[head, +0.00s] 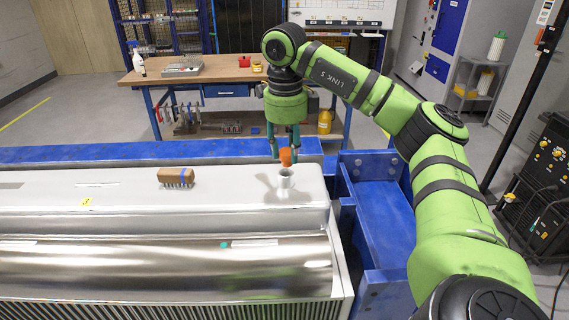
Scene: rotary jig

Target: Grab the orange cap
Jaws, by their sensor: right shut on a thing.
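The orange cap (287,157) is between the fingertips of my right gripper (287,154) in the head view. My right gripper points down and is shut on the cap. The cap is just above a small whitish cup-like piece (285,179) on the light top surface of the jig (240,205). Whether the cap touches that piece is too small to tell. My right arm comes in from the right side. My left gripper is not in view.
A wooden-backed brush (175,176) lies on the jig top to the left. A blue beam (120,154) runs behind, and a blue bracket (375,210) stands at the right. A workbench (215,70) is farther back. The jig top between brush and cup is clear.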

